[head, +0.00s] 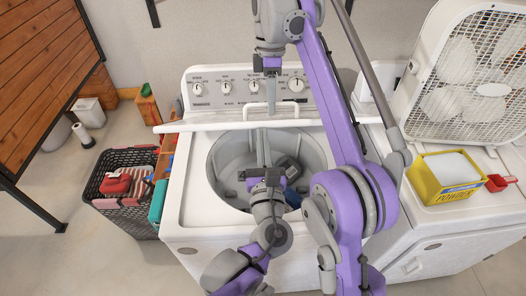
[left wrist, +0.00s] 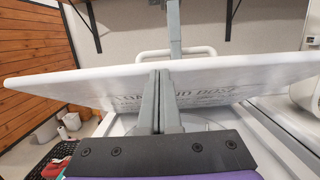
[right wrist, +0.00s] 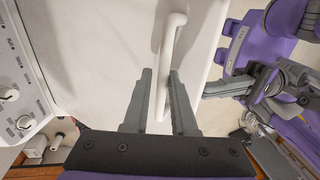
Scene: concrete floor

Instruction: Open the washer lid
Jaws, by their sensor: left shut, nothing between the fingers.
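The white washer (head: 190,215) stands in the middle of the head view with its drum opening showing. Its white lid (head: 210,125) is raised, seen nearly edge-on in front of the dial panel. In the left wrist view I see the lid's underside (left wrist: 90,85) with printed text. A white bar handle (head: 270,106) is on the lid's outer face. My left gripper (head: 262,133) is shut and empty, pointing up at the lid's underside; contact is unclear. My right gripper (head: 271,113) points down at the handle. In the right wrist view its fingers are open either side of the handle (right wrist: 168,60).
Dark and blue items lie in the drum (head: 225,160). A laundry basket (head: 120,160) stands left of the washer. On the right machine are a white fan (head: 465,80), a yellow powder box (head: 430,187) and a red scoop (head: 497,183). Wooden panelling (head: 45,80) is at left.

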